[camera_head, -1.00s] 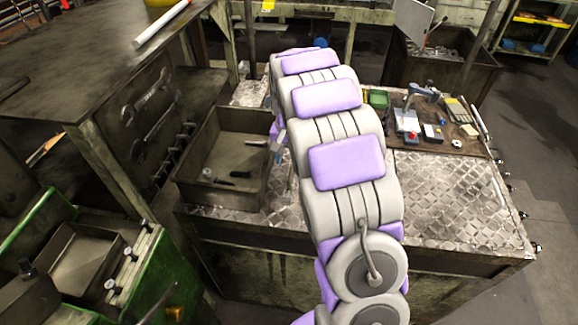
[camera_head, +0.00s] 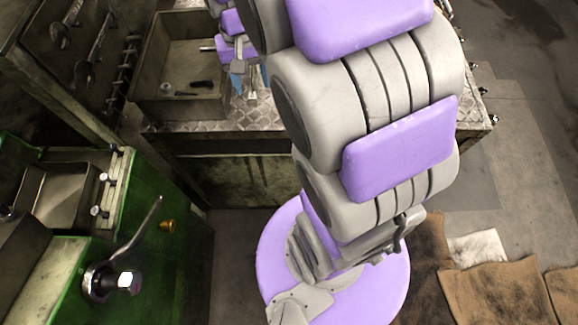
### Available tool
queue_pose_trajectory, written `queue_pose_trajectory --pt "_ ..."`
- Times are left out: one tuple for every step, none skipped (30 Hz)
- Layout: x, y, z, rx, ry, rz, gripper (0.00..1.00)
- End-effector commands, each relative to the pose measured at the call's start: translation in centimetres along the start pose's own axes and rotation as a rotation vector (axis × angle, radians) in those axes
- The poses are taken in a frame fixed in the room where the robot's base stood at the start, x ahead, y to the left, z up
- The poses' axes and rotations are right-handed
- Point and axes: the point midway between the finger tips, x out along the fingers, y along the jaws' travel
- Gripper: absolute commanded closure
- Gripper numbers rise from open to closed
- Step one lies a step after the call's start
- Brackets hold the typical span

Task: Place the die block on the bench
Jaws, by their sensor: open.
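The bench (camera_head: 266,117) has a diamond-plate metal top, seen at the upper middle, left of my arm. My gripper (camera_head: 250,86) is open and points down just above the bench top, right of the bin. A small pale patch shows between and below the fingers; I cannot tell whether it is the die block, a finger part or bench plate. No die block can be clearly made out. My arm hides the right and back of the bench.
An open metal bin (camera_head: 140,105) stands on the bench's left, with a small cylinder (camera_head: 166,88) and a dark piece (camera_head: 201,84) inside. A green machine (camera_head: 150,215) with a lever stands at lower left. Brown mats (camera_head: 500,290) lie at lower right.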

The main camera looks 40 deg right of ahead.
Motion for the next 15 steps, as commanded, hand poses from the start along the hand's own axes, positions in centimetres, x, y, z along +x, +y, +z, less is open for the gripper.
queue_pose_trajectory --pt "-0.3 0.0 2.3 -0.028 -0.002 -0.001 0.47" --pt "-0.3 0.0 3.5 -0.046 -0.007 0.0 0.47" --pt "-0.3 0.1 5.2 -0.07 -0.015 0.001 0.47" --pt "-0.3 0.2 6.4 -0.087 -0.017 0.001 0.47" --pt "-0.3 0.2 7.5 -0.106 -0.022 0.002 0.47" --pt "-0.1 0.4 9.2 -0.131 -0.029 0.003 0.47" --pt "0.0 0.5 10.4 -0.149 -0.033 0.004 0.47" --pt "0.1 0.6 11.6 -0.169 -0.038 0.004 0.47" --pt "0.4 0.8 13.2 -0.195 -0.044 0.004 0.47" --pt "0.6 1.0 14.3 -0.213 -0.05 0.004 0.47" --pt "0.8 1.1 15.3 -0.231 -0.053 0.004 0.47" --pt "1.1 1.3 16.7 -0.255 -0.057 0.004 0.47" --pt "1.4 1.5 17.6 -0.271 -0.063 0.005 0.47" --pt "1.6 1.6 18.4 -0.285 -0.067 0.006 0.47" --pt "1.8 1.8 19.4 -0.304 -0.069 0.006 0.47"
